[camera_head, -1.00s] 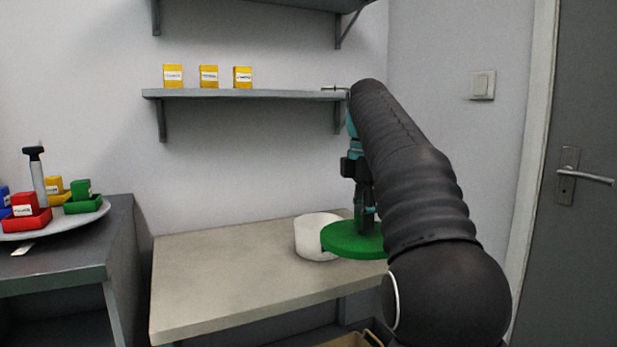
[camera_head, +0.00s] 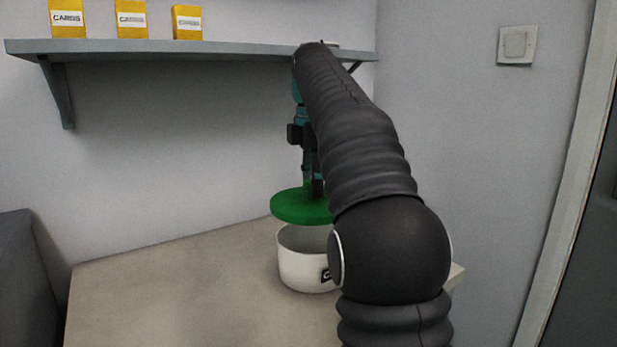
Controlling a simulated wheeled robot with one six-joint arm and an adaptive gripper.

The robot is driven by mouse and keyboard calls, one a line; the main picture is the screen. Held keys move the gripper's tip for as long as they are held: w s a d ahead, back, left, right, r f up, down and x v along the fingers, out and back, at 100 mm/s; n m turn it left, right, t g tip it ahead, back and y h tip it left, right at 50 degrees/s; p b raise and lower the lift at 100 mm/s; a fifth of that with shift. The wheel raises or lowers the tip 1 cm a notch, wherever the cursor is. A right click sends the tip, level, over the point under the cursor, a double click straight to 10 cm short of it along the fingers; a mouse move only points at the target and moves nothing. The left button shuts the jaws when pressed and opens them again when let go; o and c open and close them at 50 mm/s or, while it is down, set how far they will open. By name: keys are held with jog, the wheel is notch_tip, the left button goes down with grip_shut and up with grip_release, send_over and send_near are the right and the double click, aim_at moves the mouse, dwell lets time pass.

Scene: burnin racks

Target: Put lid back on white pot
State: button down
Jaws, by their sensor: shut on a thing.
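The white pot (camera_head: 299,264) stands upright on the table, with a dark label on its front partly hidden by my arm. Its top is open at the near side. The green round lid (camera_head: 293,207) is roughly level and is held above the pot, with a gap between lid and rim. My gripper (camera_head: 314,188) points down and is shut on the lid at its top; my arm hides the right part of lid and pot, and the fingertips are hard to make out.
The light table (camera_head: 180,290) is clear to the left of the pot. A grey wall shelf (camera_head: 190,48) with yellow boxes (camera_head: 131,20) is above, close to the upper arm. A dark cabinet (camera_head: 22,285) stands at the left, and a wall switch (camera_head: 516,44) is at the right.

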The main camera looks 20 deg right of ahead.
jog(key=shift+s+f, duration=0.1)
jog(key=shift+f, duration=1.65)
jog(key=shift+f+b, duration=0.75)
jog(key=shift+f, duration=0.45)
jog(key=shift+d+p, duration=0.15)
jog(key=shift+p, duration=0.55)
jog(key=shift+f, duration=0.15)
dwell(0.4)
jog(key=shift+c, duration=1.2)
grip_release()
jog(key=shift+r, duration=3.5)
